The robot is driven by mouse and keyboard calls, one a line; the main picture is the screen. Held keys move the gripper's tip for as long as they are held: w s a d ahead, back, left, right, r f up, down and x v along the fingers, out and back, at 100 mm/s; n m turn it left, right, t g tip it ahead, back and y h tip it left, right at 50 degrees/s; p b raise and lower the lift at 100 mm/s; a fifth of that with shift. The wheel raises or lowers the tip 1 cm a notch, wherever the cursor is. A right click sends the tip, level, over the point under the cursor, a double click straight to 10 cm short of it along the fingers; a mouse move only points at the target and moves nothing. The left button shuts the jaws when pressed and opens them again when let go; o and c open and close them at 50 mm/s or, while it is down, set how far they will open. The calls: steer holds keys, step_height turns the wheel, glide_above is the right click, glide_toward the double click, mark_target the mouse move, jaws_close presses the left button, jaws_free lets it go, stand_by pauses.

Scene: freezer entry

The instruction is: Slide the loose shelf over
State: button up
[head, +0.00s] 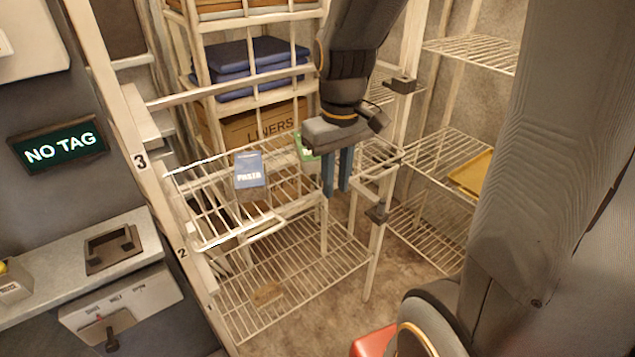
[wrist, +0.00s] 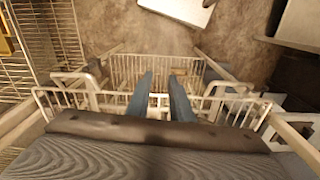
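A white wire shelf (head: 240,236) hangs between the posts of the rack, and I take it for the loose one, though I cannot be sure. A blue box marked PASTA (head: 249,178) stands on it, and a green box (head: 305,152) is partly hidden behind my gripper. My gripper (head: 336,188) points down by the shelf's right part, with its two blue fingers apart and nothing seen between them. In the wrist view the fingers of my gripper (wrist: 162,82) reach over white wire bars (wrist: 125,68). Whether they touch any wire is unclear.
A lower wire shelf (head: 295,288) bears a small brown item (head: 267,294). Behind are a LINERS carton (head: 250,128) and folded blue cloths (head: 250,58). Another rack with a yellow tray (head: 473,173) stands right. A dark NO TAG sign (head: 58,147) and a counter (head: 135,236) are left.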

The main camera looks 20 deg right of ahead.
mark_target(308, 178)
steer(key=shift+w+d+r+n, duration=0.5)
steer(key=shift+w+d+r, duration=0.4)
steer(key=shift+d+r, duration=0.25)
jaws_close()
steer(key=w+a+f+p, duration=0.1)
steer(key=w+f+p, duration=0.2)
steer(key=f, duration=0.6)
steer(key=shift+w+f, duration=0.35)
steer(key=shift+w, duration=0.1)
steer(key=shift+a, duration=0.1)
steer(key=w, duration=0.2)
steer(key=w+a, duration=0.1)
steer(key=w, duration=0.2)
steer(key=w+a, duration=0.1)
steer(key=w, duration=0.2)
steer(key=shift+w+a, duration=0.1)
